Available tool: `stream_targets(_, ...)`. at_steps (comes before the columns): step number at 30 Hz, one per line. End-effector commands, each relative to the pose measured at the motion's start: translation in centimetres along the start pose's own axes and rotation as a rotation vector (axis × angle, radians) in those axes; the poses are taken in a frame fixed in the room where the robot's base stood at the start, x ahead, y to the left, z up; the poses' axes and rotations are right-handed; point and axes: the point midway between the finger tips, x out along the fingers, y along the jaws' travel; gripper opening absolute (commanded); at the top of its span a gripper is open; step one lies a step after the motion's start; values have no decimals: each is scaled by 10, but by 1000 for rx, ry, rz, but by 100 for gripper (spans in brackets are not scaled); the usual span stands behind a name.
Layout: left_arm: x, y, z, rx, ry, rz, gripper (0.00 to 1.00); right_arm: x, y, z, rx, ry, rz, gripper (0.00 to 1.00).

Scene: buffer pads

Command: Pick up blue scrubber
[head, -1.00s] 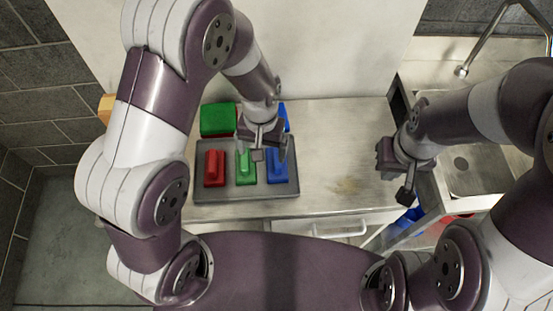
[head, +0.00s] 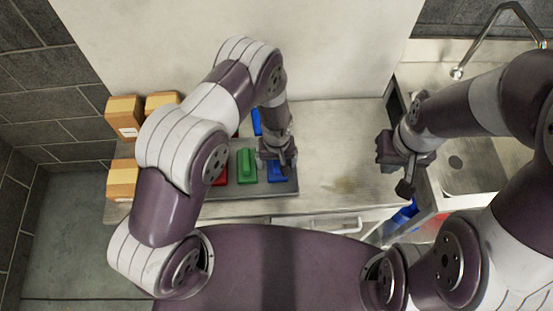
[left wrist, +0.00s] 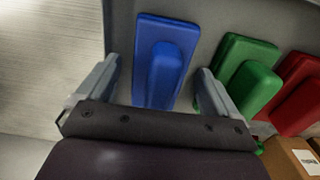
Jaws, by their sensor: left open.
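The blue scrubber (head: 278,176), a flat block with a raised handle, lies on the grey tray (head: 240,190) at its right end. My left gripper (head: 277,160) is above it and hides part of it. In the left wrist view the blue scrubber (left wrist: 168,60) lies between the two open fingers of my left gripper (left wrist: 155,88), with nothing held. A green scrubber (head: 246,165) and a red scrubber (head: 221,176) lie on the tray to its left. My right gripper (head: 404,175) hangs over the counter's right side; its jaws are not clear.
Cardboard boxes (head: 124,117) stand at the left. Another blue item (head: 256,122) stands behind the tray. The counter (head: 340,150) right of the tray is clear. A sink (head: 462,170) with a tap lies at the right.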

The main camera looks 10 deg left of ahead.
Motion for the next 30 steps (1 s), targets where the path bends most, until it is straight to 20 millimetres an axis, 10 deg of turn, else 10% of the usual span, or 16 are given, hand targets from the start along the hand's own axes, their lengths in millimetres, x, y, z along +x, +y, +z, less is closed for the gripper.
stream_targets(5,1,0,0,0,1,1,94,1,0,0,0,-1,0,0)
stream_targets(11,0,0,0,0,1,0,32,1,0,0,0,-1,0,0)
stream_targets(22,-4,0,-1,1,1,1,31,4,0,1,0,0,0,0)
stream_targets(30,-44,10,6,6,3,2,31,24,0,3,0,-1,0,0)
